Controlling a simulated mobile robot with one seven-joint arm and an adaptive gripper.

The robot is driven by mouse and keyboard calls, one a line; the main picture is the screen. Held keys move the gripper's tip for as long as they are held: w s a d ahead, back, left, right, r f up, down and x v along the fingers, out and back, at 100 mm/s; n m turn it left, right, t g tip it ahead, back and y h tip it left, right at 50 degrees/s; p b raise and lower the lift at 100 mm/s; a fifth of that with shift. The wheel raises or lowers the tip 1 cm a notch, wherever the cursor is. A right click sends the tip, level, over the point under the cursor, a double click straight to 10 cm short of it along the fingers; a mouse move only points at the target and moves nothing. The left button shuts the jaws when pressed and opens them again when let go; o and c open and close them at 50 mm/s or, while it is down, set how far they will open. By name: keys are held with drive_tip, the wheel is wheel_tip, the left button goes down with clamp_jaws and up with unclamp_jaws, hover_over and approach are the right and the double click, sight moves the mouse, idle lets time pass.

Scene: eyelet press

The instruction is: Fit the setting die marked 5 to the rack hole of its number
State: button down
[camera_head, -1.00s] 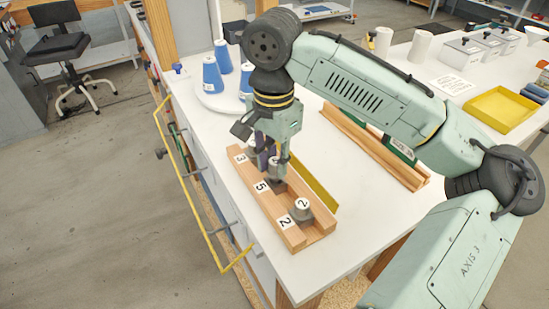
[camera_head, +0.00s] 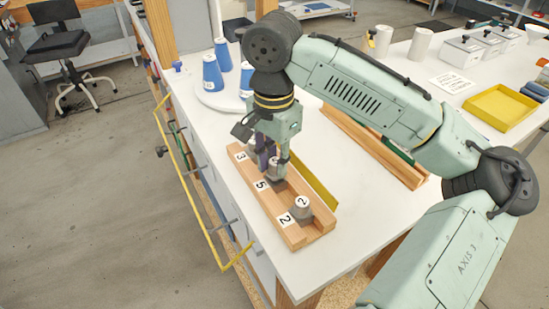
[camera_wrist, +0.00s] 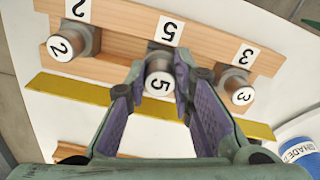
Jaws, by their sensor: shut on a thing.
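The setting die marked 5 (camera_wrist: 159,84) is between the fingers of my gripper (camera_wrist: 160,88), which is shut on it. Its number faces the wrist camera. The die is over or in the rack's middle place, beside the label 5 (camera_wrist: 167,30); how deep it sits is hidden. In the head view my gripper (camera_head: 271,158) points down at the wooden rack (camera_head: 272,204), and the die (camera_head: 274,172) shows partly below the fingers. The die marked 2 (camera_head: 302,204) stands by label 2, and the die marked 3 (camera_wrist: 237,92) by label 3.
A yellow strip (camera_head: 316,181) runs along the rack's far side. Blue cones (camera_head: 212,74) stand on a white round plate behind. A long wooden holder (camera_head: 375,148) lies to the right. White tabletop (camera_head: 350,215) is free between it and the rack.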

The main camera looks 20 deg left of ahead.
sight(274, 163)
drive_tip(key=shift+f+b, duration=0.45)
drive_tip(key=shift+f, duration=0.45)
drive_tip(key=c, duration=1.3)
unclamp_jaws()
drive_tip(key=shift+r, duration=0.15)
drive_tip(key=shift+r+p, duration=2.1)
drive_tip(key=shift+r, duration=0.3)
drive_tip(key=shift+s+f, duration=0.1)
